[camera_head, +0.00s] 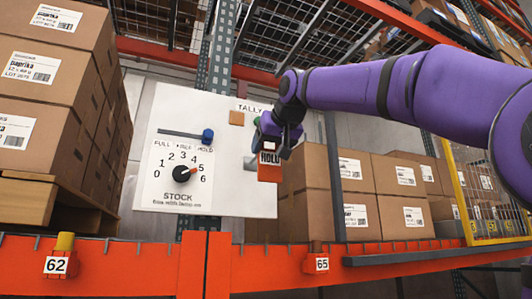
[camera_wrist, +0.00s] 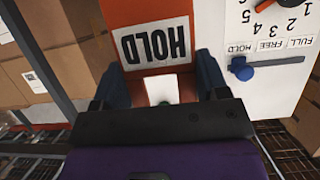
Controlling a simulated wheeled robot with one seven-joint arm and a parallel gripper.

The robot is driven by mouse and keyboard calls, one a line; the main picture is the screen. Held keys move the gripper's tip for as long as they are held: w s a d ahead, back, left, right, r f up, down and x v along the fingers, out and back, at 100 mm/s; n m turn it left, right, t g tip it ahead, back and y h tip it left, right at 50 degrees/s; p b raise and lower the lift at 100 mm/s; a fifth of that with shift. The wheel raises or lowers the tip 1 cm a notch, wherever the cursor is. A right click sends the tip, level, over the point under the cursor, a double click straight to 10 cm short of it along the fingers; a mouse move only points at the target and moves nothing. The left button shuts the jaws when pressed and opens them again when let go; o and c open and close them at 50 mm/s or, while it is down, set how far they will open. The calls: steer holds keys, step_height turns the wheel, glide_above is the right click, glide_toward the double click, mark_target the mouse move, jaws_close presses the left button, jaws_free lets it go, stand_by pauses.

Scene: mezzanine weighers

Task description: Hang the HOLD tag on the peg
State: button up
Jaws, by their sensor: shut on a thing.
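The HOLD tag (camera_head: 268,173) is an orange plate with a white label reading HOLD. In the head view it hangs upright below my gripper (camera_head: 272,144), in front of the right part of the white board (camera_head: 222,170). The wrist view shows the tag (camera_wrist: 150,17) upside down between the two dark blue fingers of my gripper (camera_wrist: 163,80), with a white patch near its gripped end. My gripper is shut on the tag. A small grey piece (camera_head: 250,163) shows just left of the tag; I cannot tell whether it is the peg. Any contact with the board is unclear.
The board carries a STOCK dial (camera_head: 181,173) and a blue slider knob (camera_head: 208,135) at HOLD. An orange beam (camera_head: 130,262) crosses the front, with tags 62 (camera_head: 55,265) and 65 (camera_head: 321,264). Stacked cartons (camera_head: 45,100) stand left, and more cartons (camera_head: 370,175) right.

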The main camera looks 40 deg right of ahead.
glide_toward(250, 176)
steer(key=shift+r+x, duration=0.15)
steer(key=shift+x, duration=1)
steer(key=shift+r+x, duration=0.15)
steer(key=shift+x, duration=1)
steer(key=shift+w+d+f, duration=0.15)
steer(key=shift+w+f, duration=0.2)
steer(key=shift+w, duration=0.25)
steer(key=shift+w+f, duration=0.15)
steer(key=shift+f, duration=0.25)
